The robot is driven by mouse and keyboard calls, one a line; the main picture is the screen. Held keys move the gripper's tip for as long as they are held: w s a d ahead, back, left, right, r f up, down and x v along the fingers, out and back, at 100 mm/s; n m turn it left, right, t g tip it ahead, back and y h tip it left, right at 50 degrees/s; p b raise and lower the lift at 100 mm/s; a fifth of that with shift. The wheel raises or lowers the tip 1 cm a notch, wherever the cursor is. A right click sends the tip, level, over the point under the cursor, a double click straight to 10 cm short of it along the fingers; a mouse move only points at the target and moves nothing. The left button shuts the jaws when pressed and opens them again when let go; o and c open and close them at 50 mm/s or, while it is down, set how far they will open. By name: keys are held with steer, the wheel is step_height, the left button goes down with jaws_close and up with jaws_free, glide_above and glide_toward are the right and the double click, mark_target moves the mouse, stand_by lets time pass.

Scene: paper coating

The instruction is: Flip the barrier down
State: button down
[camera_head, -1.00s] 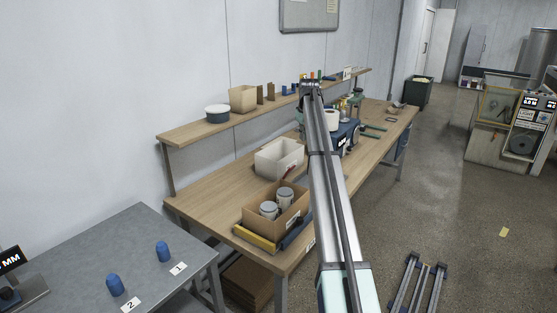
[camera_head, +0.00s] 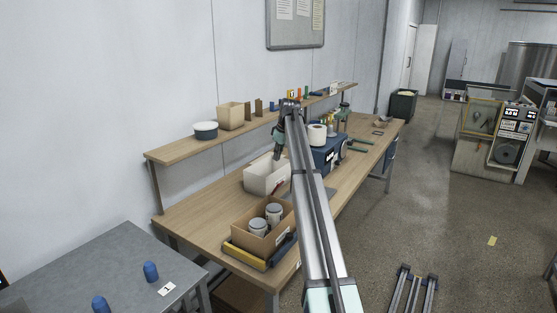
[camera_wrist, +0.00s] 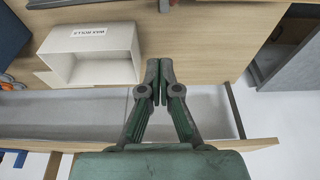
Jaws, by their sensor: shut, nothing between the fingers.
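I cannot make out which part is the barrier. My gripper (camera_head: 278,155) hangs at the end of my arm in the head view, above the workbench (camera_head: 195,215) and close to the white bin (camera_head: 262,183). In the wrist view my gripper (camera_wrist: 160,63) has its fingertips together with nothing between them. The labelled white bin (camera_wrist: 92,50) is just left of the fingertips, apart from them in the picture. A blue machine (camera_head: 326,158) with a white roll (camera_head: 317,133) stands farther along the bench, partly hidden behind my arm.
A shelf (camera_head: 175,154) runs above the bench's back with a bowl (camera_head: 206,131), a tan box (camera_head: 230,116) and small items. A cardboard box (camera_head: 272,243) with cans stands at the near end. A grey table (camera_head: 100,262) is front left. The floor at right is mostly open.

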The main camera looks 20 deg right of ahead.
steer(key=p, duration=0.3)
glide_above(274, 193)
steer(key=w+d, duration=0.1)
steer(key=w, duration=0.3)
step_height(274, 193, down, 8)
steer(key=r, duration=0.1)
steer(key=shift+s+d+f+p, duration=0.55)
steer(key=shift+s+d+f, duration=0.35)
steer(key=shift+s+f, duration=0.25)
steer(key=shift+s+d+f, duration=0.25)
steer(key=shift+f, duration=0.1)
steer(key=shift+a, duration=0.1)
